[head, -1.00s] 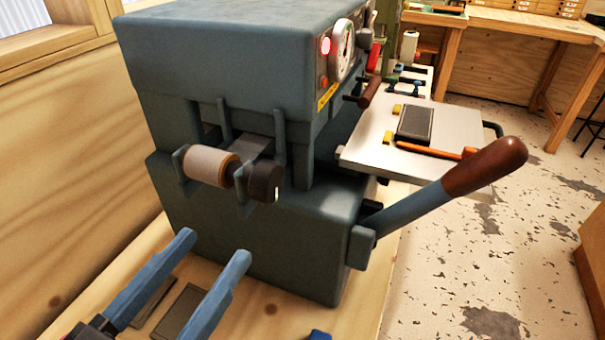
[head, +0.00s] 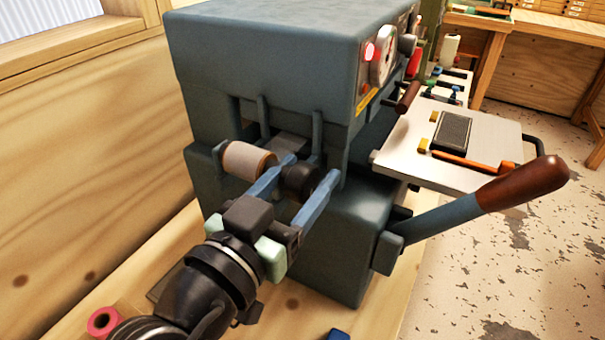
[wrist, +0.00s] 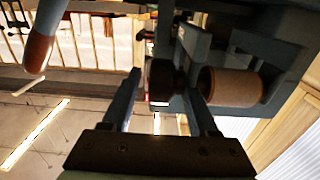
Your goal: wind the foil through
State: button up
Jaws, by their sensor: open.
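The foil roll (head: 248,160) is a tan and white cylinder held between brackets on the side of the blue-grey press (head: 270,60). It also shows in the wrist view (wrist: 230,87). A black knob (head: 299,184) sits at the roll's right end and shows in the wrist view (wrist: 163,82). A grey strip (head: 292,143), likely foil, runs from behind the roll into the press. My gripper (head: 313,167) is open, its two blue fingers on either side of the knob. I cannot tell whether either finger touches it.
The press lever (head: 480,203), with a brown handle, sticks out to the right. A pale table (head: 490,140) with a dark block (head: 452,132) extends from the press. A red roll (head: 103,322) lies at the lower left of the bench. A wooden wall (head: 80,190) stands close on the left.

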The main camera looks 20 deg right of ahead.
grip_shut()
jog(key=shift+r+p, duration=0.15)
jog(key=shift+p, duration=0.3)
